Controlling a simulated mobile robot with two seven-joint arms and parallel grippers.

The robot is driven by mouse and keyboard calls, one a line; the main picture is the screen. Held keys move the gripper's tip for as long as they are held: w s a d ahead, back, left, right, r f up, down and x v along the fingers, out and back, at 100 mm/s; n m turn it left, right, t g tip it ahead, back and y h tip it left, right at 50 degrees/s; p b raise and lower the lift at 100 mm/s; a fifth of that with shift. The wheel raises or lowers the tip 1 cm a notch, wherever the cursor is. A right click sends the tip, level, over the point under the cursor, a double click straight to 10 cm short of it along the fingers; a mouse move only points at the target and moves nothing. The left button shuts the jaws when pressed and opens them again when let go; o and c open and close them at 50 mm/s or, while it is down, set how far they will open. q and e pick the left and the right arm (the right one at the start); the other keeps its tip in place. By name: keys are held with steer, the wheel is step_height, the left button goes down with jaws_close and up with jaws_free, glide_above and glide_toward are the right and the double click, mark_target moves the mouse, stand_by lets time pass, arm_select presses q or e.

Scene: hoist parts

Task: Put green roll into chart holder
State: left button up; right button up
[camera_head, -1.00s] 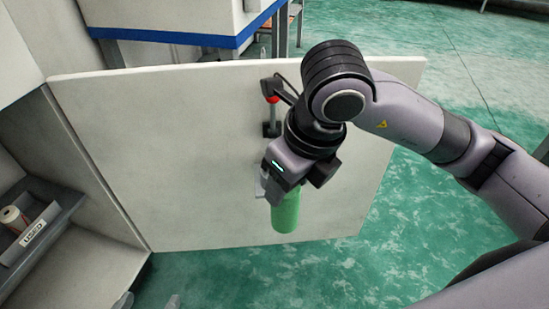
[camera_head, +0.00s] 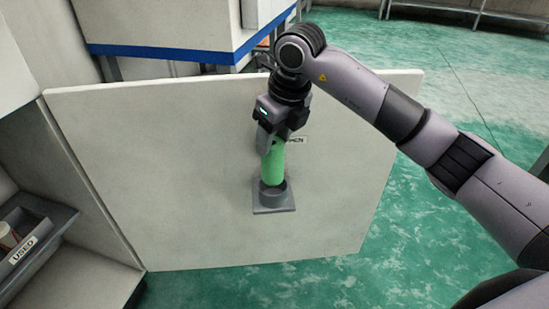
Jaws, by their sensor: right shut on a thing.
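The green roll (camera_head: 273,163) is upright, with its top end in my right gripper (camera_head: 271,138). The gripper is shut on it. A grey cup-shaped holder (camera_head: 273,202) on a square plate is on the white panel, directly below the roll; I take it as the chart holder. The roll's lower end is at the cup's mouth. I cannot tell whether it is just above the rim or slightly inside. My left gripper is out of view.
The white panel (camera_head: 185,190) stands open, with a partly hidden label (camera_head: 297,140) behind the gripper. At left, a grey tray (camera_head: 28,245) labelled "USED" holds a pale roll (camera_head: 8,237). A blue-edged white cabinet (camera_head: 165,25) is behind. Green floor (camera_head: 430,250) is clear at right.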

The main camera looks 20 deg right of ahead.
mark_target(275, 156)
steer(key=shift+f, duration=0.85)
step_height(275, 156, down, 3)
steer(key=shift+f+b, duration=0.15)
steer(key=shift+b, duration=0.5)
steer(key=shift+w+f, duration=0.15)
steer(key=shift+f, duration=0.15)
steer(key=shift+r, duration=0.1)
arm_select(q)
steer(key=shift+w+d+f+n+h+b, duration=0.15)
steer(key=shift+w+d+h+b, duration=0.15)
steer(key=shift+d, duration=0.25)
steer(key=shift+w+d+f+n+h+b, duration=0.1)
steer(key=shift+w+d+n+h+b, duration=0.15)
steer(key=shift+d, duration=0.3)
arm_select(e)
steer(key=shift+d+f, duration=0.1)
steer(key=shift+f, duration=0.5)
steer(key=o, duration=1.1)
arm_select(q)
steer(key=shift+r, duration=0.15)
arm_select(e)
steer(key=shift+r, duration=0.15)
